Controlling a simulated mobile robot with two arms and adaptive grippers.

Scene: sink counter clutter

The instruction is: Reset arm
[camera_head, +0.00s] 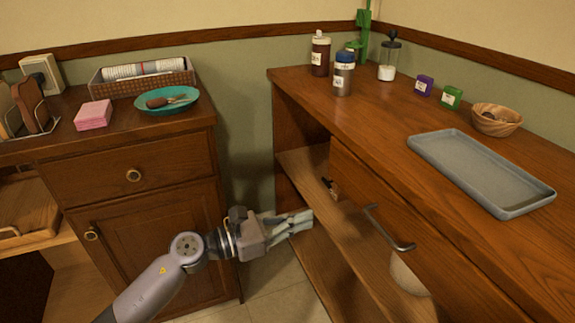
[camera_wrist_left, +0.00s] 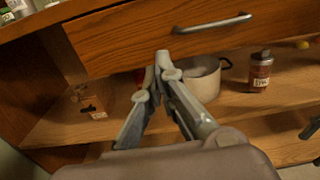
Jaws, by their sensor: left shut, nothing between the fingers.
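My left gripper (camera_head: 304,219) reaches in from the left and points at the open shelf side of the right wooden counter (camera_head: 300,105). It is shut and empty, with its fingertips together. In the left wrist view the gripper (camera_wrist_left: 163,72) is in front of the shelf, below a drawer (camera_wrist_left: 150,30) with a metal handle (camera_wrist_left: 212,24). The fingers overlap a white pot (camera_wrist_left: 205,82) in the picture; whether they touch it cannot be told. My right gripper is not in view.
A brown bottle (camera_wrist_left: 260,72) stands on the shelf right of the pot. The drawer handle (camera_head: 388,228) sticks out in the head view. A grey tray (camera_head: 480,172), wooden bowl (camera_head: 496,119) and bottles top the right counter. The left cabinet (camera_head: 140,220) stands behind my arm.

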